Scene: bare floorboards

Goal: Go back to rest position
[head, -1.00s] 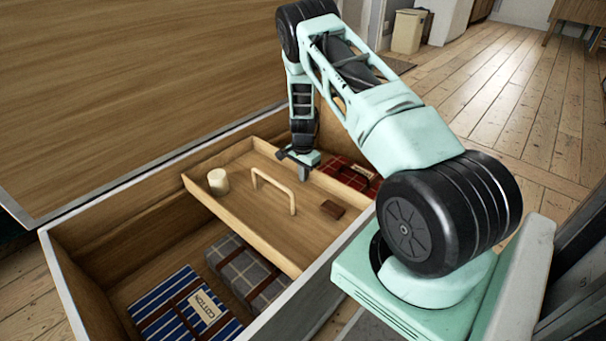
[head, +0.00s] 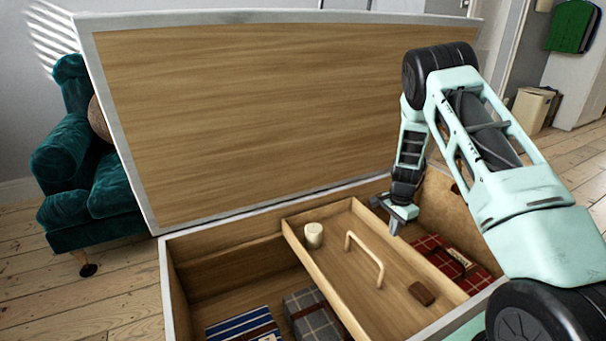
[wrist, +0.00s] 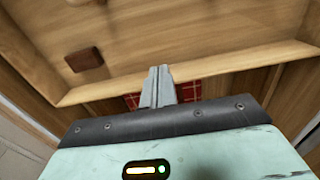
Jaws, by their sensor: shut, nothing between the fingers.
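My gripper (head: 394,222) is shut and empty. It hangs inside the open chest, above the right side of the wooden tray near the tray's far end. In the wrist view its closed fingers (wrist: 158,85) point over the tray's edge, with red plaid cloth behind them. The wooden tray (head: 352,252) has an arched handle (head: 366,256), a small cream cylinder (head: 313,235) and a brown block (head: 421,293). The brown block also shows in the wrist view (wrist: 86,60).
The chest's lid (head: 280,115) stands open behind. A red plaid bundle (head: 455,262) lies right of the tray; grey plaid (head: 312,315) and blue striped (head: 243,327) bundles lie left. A teal armchair (head: 92,170) stands behind left. Floor is open at the back right.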

